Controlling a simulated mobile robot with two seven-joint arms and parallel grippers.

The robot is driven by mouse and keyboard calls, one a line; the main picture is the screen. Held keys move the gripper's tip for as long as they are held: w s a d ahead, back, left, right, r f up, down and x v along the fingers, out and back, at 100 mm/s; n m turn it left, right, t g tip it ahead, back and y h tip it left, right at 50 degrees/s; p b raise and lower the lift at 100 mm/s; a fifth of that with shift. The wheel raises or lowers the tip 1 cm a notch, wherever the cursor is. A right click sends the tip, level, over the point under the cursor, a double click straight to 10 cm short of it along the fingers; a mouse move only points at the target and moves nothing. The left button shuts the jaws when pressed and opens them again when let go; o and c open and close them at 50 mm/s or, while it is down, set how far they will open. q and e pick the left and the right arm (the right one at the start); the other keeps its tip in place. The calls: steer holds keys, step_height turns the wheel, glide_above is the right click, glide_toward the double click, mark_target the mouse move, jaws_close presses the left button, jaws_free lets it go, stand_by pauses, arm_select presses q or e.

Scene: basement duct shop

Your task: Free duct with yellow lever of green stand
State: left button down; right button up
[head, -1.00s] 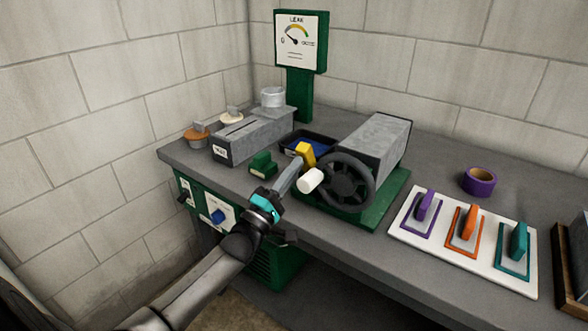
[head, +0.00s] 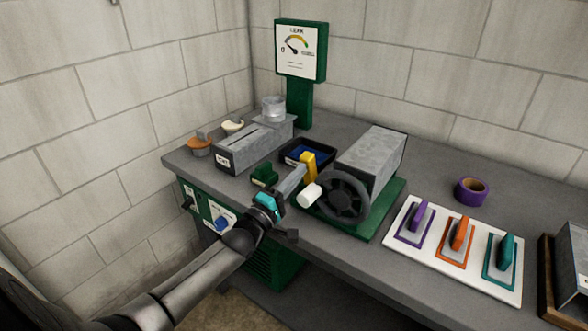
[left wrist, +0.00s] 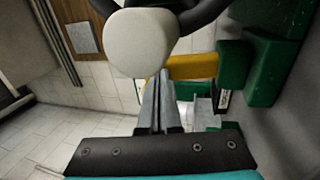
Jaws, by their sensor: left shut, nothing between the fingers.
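The duct (head: 372,158) is a grey box-shaped piece. It lies on the green stand (head: 385,215), behind a black handwheel (head: 345,200) with a white knob (head: 311,194). The yellow lever (head: 308,163) stands at the left end of the stand. My left gripper (head: 302,171) is shut and empty, its fingertips close beside the lever. In the left wrist view the closed fingers (left wrist: 161,95) point at the yellow lever (left wrist: 195,66), with the white knob (left wrist: 140,42) just above them. I cannot tell whether they touch. My right gripper is not in view.
A grey duct box (head: 250,147) stands farther left. A white board (head: 416,253) with coloured handles and a purple tape roll (head: 471,191) lie right.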

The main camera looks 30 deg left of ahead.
mark_target(305, 157)
arm_select(q)
steer(key=shift+w+d+r+g+y+p, duration=0.1)
steer(key=shift+w+r+g+p, duration=0.5)
steer(key=shift+p, duration=0.95)
steer(key=shift+w+a+r+g+y+p, duration=0.1)
steer(key=shift+w+r+g+p, duration=0.25)
steer(key=shift+w+g+p, duration=0.85)
steer(key=shift+w+d+r+g+y+p, duration=0.15)
steer(key=shift+r+g+p, duration=0.35)
steer(key=shift+p, duration=1.35)
steer(key=shift+w+g+p, duration=0.3)
steer(key=shift+w+p, duration=0.05)
steer(key=shift+w+g+p, duration=0.3)
steer(key=shift+w+g, duration=0.25)
steer(key=shift+g, duration=0.05)
steer(key=shift+w+d+f+g, duration=0.1)
steer(key=shift+w+g, duration=0.15)
steer(key=shift+g, duration=0.05)
steer(key=shift+w+f, duration=0.1)
steer(key=shift+w, duration=0.3)
steer(key=shift+d, duration=0.1)
